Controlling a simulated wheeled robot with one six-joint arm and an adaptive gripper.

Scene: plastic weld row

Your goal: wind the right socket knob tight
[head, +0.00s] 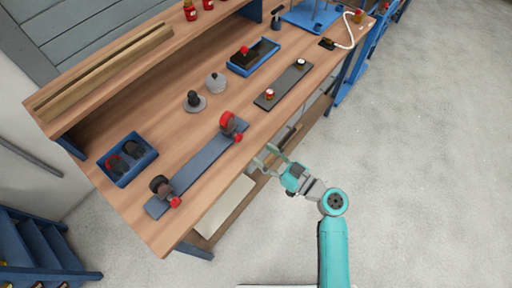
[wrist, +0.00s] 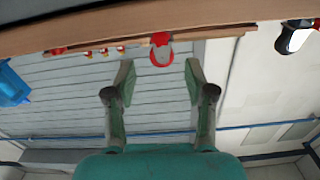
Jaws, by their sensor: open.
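A long dark grey bar (head: 200,163) lies on the workbench with a socket at each end. The right socket (head: 228,122) has a red ring, with a red knob (head: 238,137) on its near side. The left socket (head: 160,186) is dark, with its own red knob (head: 174,202). My gripper (head: 267,158) is just off the bench's front edge, to the right of the right knob and apart from it. In the wrist view my gripper (wrist: 159,80) has its fingers spread and empty, with a red ring-shaped part (wrist: 161,52) beyond them. How tight the knob is cannot be told.
A blue bin (head: 127,160) with dark parts stands left. A grey plate (head: 283,84) with a red and a pale knob lies right of the bar. A blue tray (head: 253,57) and two small grey fittings (head: 205,91) sit behind. The floor (head: 430,150) at right is clear.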

